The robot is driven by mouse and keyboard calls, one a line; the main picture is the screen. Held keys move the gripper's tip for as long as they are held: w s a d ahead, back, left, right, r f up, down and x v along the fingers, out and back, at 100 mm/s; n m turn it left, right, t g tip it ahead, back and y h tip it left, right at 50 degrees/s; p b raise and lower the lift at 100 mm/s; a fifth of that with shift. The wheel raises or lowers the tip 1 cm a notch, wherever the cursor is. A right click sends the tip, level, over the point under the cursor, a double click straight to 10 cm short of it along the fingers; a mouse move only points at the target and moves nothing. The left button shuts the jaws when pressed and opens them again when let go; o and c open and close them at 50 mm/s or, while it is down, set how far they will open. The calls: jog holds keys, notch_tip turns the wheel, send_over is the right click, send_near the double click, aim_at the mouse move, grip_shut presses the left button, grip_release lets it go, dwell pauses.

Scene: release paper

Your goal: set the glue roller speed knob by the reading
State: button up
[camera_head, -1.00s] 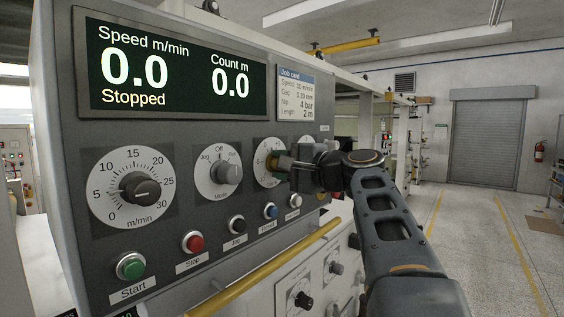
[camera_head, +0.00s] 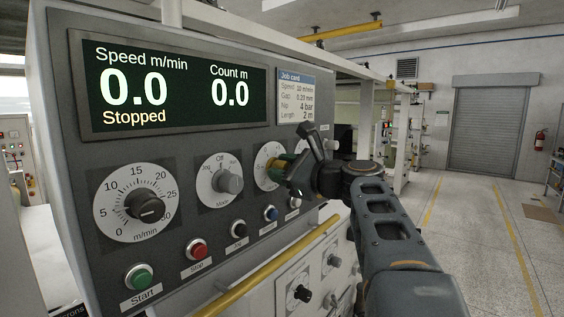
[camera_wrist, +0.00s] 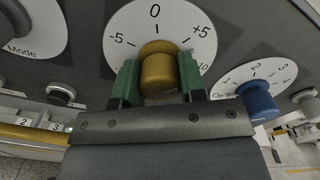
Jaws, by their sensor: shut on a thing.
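A yellow knob (camera_wrist: 158,72) sits on a white dial (camera_wrist: 196,22) marked -5, 0 and +5 in the wrist view. My gripper (camera_wrist: 158,86) is shut on this knob, one green pad on each side; it also shows in the head view (camera_head: 296,170), tilted. Its hand hides most of that dial there. I cannot read the knob's pointer. The m/min knob (camera_head: 146,207) is black on a dial marked 0 to 30. The display (camera_head: 172,86) reads Speed 0.0 m/min, Count 0.0 m, Stopped. The job card (camera_head: 297,97) lists speed, gap, nip and length; its small print is hard to read.
A grey mode knob (camera_head: 228,181) lies left of my gripper. Start (camera_head: 138,278), Stop (camera_head: 196,250) and other buttons run below. A blue knob (camera_wrist: 259,100) is close on the right in the wrist view. A yellow rail (camera_head: 262,276) runs along the front.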

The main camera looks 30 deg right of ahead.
jog(key=m+p, duration=0.2)
jog(key=m, duration=0.2)
jog(key=shift+r+p, duration=0.1)
jog(key=shift+p, duration=0.25)
jog(key=shift+m+p, duration=0.85)
jog(key=shift+m, duration=0.65)
jog(key=shift+f, duration=0.2)
jog(key=o, duration=0.9)
jog(key=shift+r, duration=0.1)
jog(key=shift+b+v, duration=1.95)
jog(key=shift+v, duration=5)
jog(key=shift+a, duration=0.15)
